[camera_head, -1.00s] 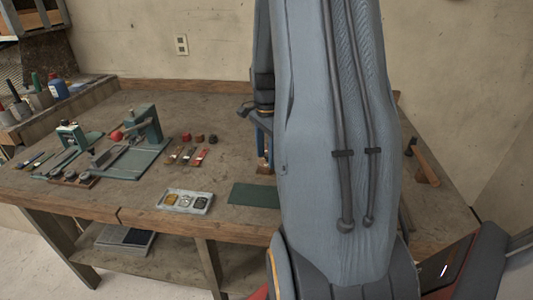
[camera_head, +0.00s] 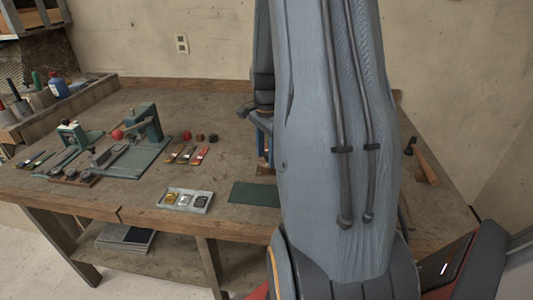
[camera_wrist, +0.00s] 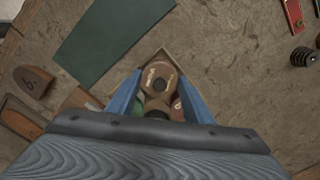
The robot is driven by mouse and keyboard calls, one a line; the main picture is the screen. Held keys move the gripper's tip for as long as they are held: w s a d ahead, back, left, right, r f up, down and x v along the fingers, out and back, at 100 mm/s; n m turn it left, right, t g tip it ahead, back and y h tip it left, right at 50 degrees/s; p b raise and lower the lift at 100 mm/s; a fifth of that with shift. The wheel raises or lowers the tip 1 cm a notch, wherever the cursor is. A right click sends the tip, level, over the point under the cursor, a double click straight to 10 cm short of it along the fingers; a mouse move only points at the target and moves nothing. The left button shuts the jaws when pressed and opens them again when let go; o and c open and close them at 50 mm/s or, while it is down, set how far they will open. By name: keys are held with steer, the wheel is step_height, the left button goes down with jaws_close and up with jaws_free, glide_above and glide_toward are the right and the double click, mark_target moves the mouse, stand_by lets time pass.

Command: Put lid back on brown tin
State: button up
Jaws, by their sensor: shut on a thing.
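My gripper (camera_wrist: 159,79) has blue fingers closed on the sides of a round brown lid (camera_wrist: 157,70) with pale lettering and a small dark knob. Behind the lid, nearer my wrist, greenish and reddish round tins (camera_wrist: 177,107) show partly in a shallow wooden tray (camera_wrist: 178,61). A dark round shape lies between them. The brown tin itself cannot be told apart under the lid, nor whether the lid touches it. In the head view my gripper (camera_head: 264,158) is mostly hidden behind my arm.
A dark green mat (camera_head: 254,193) lies left of my arm, with a grey tray of small parts (camera_head: 185,201) beyond it. Wooden shoe forms (camera_wrist: 34,82) lie near the gripper. A green stitching machine (camera_head: 144,124) stands at left and a hammer (camera_head: 425,165) lies at right.

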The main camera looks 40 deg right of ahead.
stand_by(0.8)
steer(key=o, duration=1.6)
steer(key=shift+c, duration=0.2)
steer(key=shift+r+p, duration=0.15)
steer(key=shift+p, duration=0.15)
steer(key=shift+r+p, duration=2.6)
steer(key=shift+r, duration=0.8)
jaws_close()
